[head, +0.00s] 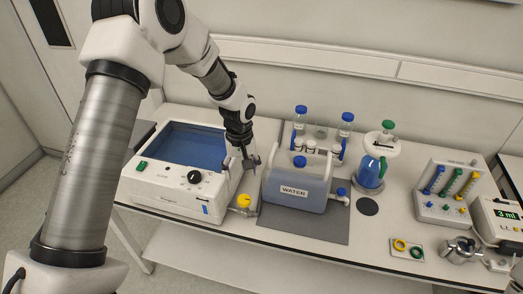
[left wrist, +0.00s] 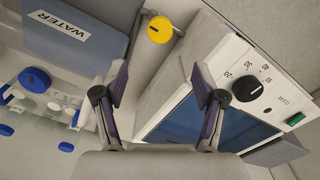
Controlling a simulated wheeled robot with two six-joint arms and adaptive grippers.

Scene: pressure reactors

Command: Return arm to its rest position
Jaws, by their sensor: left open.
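My left arm comes in from the left of the head view and reaches over the bench. My left gripper (head: 242,165) is open and empty, pointing down between the water bath and the WATER container. In the left wrist view its two fingers (left wrist: 158,84) stand apart with nothing between them. The white water bath (head: 170,204) with blue water is left of the gripper; its dial (left wrist: 246,89) shows in the left wrist view. The WATER container (head: 294,192) is right of the gripper.
A yellow-knobbed valve (head: 244,200) is at the bath's front right corner. Blue-capped bottles (head: 300,118) stand behind the container. The bench front has some free room.

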